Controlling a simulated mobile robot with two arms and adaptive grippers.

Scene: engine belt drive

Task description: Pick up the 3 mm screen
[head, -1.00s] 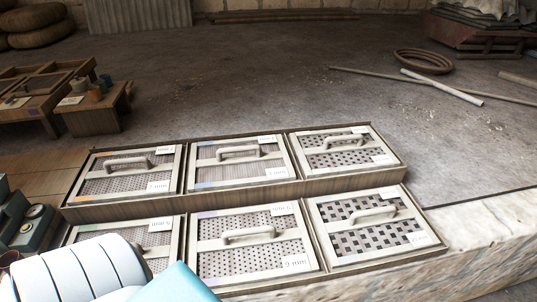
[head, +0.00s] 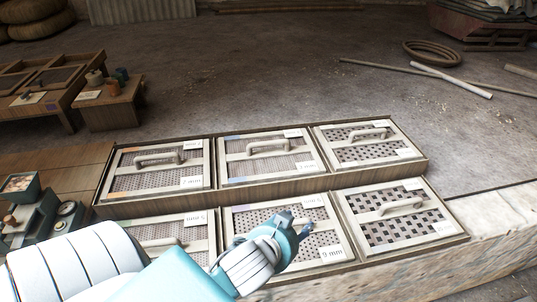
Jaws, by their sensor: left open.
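Several framed mesh screens with pale bar handles lie in a two-row wooden rack. The back middle screen (head: 268,165) has fine mesh and a small label that seems to read 3 mm, though it is hard to read. Its handle (head: 268,146) stands clear, with nothing on it. My left gripper (head: 302,229) is open and empty over the front middle screen (head: 273,215), in front of the back middle screen. It covers part of the front middle screen and its handle. My right gripper is out of view.
The back left screen (head: 160,180), back right screen (head: 368,151), front left screen (head: 172,227) and coarse front right screen (head: 400,228) fill the rack. Green equipment (head: 42,215) stands at the left. A small wooden table (head: 108,110) is behind.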

